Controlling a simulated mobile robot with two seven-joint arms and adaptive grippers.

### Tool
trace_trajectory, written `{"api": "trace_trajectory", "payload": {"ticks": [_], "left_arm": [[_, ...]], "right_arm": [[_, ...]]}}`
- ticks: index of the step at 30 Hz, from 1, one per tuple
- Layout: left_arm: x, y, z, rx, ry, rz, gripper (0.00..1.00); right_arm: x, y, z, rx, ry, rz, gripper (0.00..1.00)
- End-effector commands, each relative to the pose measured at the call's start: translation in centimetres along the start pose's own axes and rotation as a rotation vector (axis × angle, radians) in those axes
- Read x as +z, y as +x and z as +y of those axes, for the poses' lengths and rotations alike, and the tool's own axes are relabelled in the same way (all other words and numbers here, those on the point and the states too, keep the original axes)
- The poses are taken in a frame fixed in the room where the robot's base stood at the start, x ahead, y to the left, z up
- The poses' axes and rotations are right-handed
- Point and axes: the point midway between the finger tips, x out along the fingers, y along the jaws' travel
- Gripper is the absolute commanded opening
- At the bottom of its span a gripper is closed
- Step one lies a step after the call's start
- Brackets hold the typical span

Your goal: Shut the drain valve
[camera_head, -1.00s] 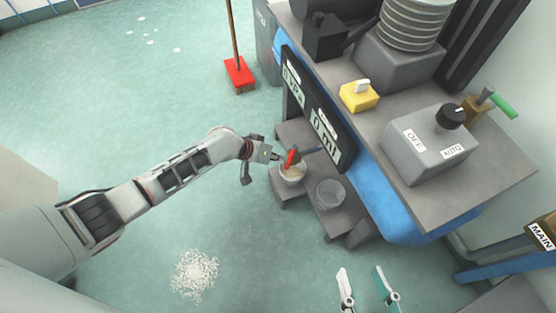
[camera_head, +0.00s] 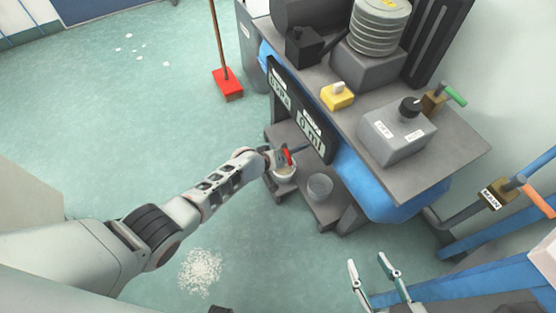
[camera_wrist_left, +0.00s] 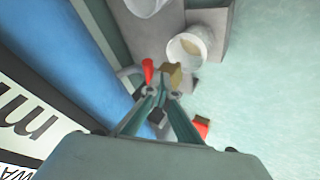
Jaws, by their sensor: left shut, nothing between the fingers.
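The drain valve has a red handle (camera_head: 289,157) and stands above a white cup (camera_head: 285,174) beside the blue machine. In the left wrist view the red handle (camera_wrist_left: 148,70) stands up next to the brass valve body (camera_wrist_left: 172,76). My left gripper (camera_head: 279,157) is at the valve; its fingers (camera_wrist_left: 160,97) are closed together with nothing between them, just short of the handle and body in that view. I cannot tell whether they touch the valve. My right gripper (camera_head: 369,262) is open and empty at the lower right, far from the valve.
A clear beaker (camera_head: 320,187) stands right of the cup. The display panel (camera_head: 298,118) and bench edge hang close above. A MAIN valve with orange lever (camera_head: 538,201) is at right.

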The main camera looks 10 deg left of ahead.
Motion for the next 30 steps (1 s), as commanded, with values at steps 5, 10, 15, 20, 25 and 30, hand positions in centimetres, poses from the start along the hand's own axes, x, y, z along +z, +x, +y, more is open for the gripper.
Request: {"api": "trace_trajectory", "payload": {"ticks": [5,10,15,20,25,30], "left_arm": [[0.42,0.28,0.57,0.001,0.000,-0.003,0.00],[0.54,0.42,0.80,0.001,0.000,-0.004,0.00],[0.55,0.46,0.89,0.000,0.001,-0.004,0.00],[0.55,0.46,0.90,0.000,0.001,-0.003,0.00],[0.54,0.46,0.91,0.001,0.002,-0.004,0.00],[0.59,0.39,0.83,0.000,0.002,-0.003,0.00]], "right_arm": [[0.17,0.01,0.04,0.000,-0.002,-0.003,0.40],[0.20,0.01,0.04,0.000,-0.003,-0.004,0.40],[0.19,0.01,0.04,0.000,-0.002,-0.004,0.40],[0.18,0.01,0.03,0.000,-0.002,-0.003,0.40],[0.15,0.01,0.03,0.000,-0.002,-0.003,0.40],[0.00,0.00,0.06,0.001,-0.002,0.000,0.40]]}}
